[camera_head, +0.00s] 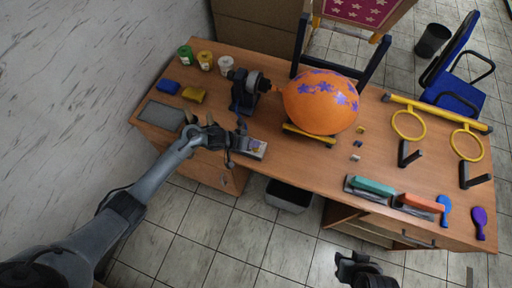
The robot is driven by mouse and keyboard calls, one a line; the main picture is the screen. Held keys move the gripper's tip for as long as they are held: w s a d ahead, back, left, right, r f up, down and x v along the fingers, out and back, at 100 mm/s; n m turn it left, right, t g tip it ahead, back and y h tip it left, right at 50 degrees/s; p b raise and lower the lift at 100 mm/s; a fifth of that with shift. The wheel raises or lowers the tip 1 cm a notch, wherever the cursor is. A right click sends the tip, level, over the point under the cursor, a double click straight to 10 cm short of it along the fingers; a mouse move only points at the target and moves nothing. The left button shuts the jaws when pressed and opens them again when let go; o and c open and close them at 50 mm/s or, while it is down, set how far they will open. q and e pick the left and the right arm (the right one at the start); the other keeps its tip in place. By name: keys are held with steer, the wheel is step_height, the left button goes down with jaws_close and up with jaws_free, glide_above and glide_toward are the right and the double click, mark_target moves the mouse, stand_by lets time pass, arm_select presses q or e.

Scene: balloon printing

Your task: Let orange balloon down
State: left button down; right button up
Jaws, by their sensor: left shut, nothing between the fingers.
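The orange balloon (318,105) is inflated and carries purple-blue flower prints. It lies on its side above a yellow support (310,136) on the table, and its left end meets the nozzle of a black inflating device (243,92). My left gripper (236,144) is shut and empty, over the front part of the table, below and left of the balloon and apart from it. My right gripper (357,266) is in front of the table at the bottom of the view, away from the balloon. Its fingers are too dark and small to read.
A dark bin (288,195) is below.

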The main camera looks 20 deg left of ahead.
arm_select(q)
steer(key=shift+f, duration=0.2)
steer(key=shift+f, duration=0.2)
steer(key=shift+f, duration=0.3)
stand_by(0.6)
steer(key=shift+f+b, duration=0.2)
steer(key=shift+b, duration=0.1)
stand_by(0.5)
stand_by(0.7)
stand_by(1.0)
stand_by(0.6)
